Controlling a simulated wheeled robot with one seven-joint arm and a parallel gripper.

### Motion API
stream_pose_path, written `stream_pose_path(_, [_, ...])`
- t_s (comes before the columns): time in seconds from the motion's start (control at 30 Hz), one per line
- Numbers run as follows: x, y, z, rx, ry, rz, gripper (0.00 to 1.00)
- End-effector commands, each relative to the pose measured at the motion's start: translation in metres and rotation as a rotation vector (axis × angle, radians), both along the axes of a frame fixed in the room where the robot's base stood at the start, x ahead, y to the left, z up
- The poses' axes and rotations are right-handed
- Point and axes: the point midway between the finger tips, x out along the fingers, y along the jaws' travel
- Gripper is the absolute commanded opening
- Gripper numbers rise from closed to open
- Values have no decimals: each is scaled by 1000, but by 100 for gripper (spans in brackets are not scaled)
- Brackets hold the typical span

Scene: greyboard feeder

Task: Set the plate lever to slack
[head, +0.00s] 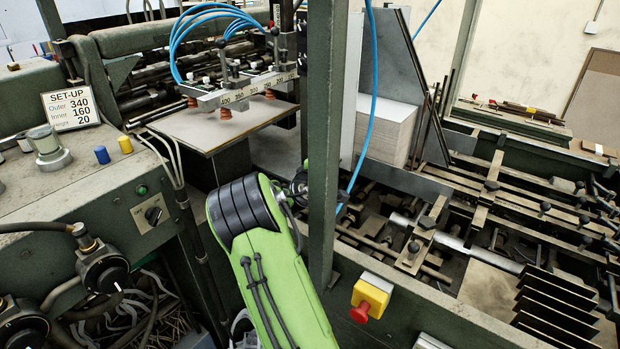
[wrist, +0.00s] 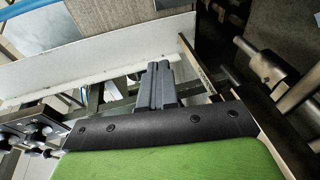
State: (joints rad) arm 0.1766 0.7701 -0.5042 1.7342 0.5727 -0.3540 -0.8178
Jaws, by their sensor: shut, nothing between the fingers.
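My gripper (wrist: 160,84) shows in the wrist view as two grey fingers close together, with nothing between them. In the head view my green arm reaches up to the green post, and the gripper itself is hidden behind that post. I cannot pick out the plate lever or its setting with certainty in either view. In the wrist view, a pale wall or panel edge (wrist: 100,55) lies beyond the fingertips. A dark bar with a round metal fitting (wrist: 268,66) is to their right, apart from them.
The green post (head: 322,130) stands beside my arm. Suction cups on a scaled bar (head: 248,90) hang over a grey board (head: 205,128). A red stop button (head: 360,312), a rotary switch (head: 153,214) and a stack of greyboard (head: 385,130) are near. Rods fill the right side.

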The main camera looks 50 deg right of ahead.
Motion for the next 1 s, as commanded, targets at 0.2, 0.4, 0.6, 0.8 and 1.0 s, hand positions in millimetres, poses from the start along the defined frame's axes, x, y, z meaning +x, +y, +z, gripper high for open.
stream_pose_path(0.2, [0, 0, 0, 0, 0, 0, 0])
stream_pose_path(0.4, [0, 1, 0, 0, 0, 0, 0])
stream_pose_path(0.6, [-10, 31, 5, 3, 1, 3, 0])
stream_pose_path(0.8, [-22, 62, 12, 1, 0, 2, 0])
stream_pose_path(1.0, [-26, 70, 13, 0, 1, -1, 0])
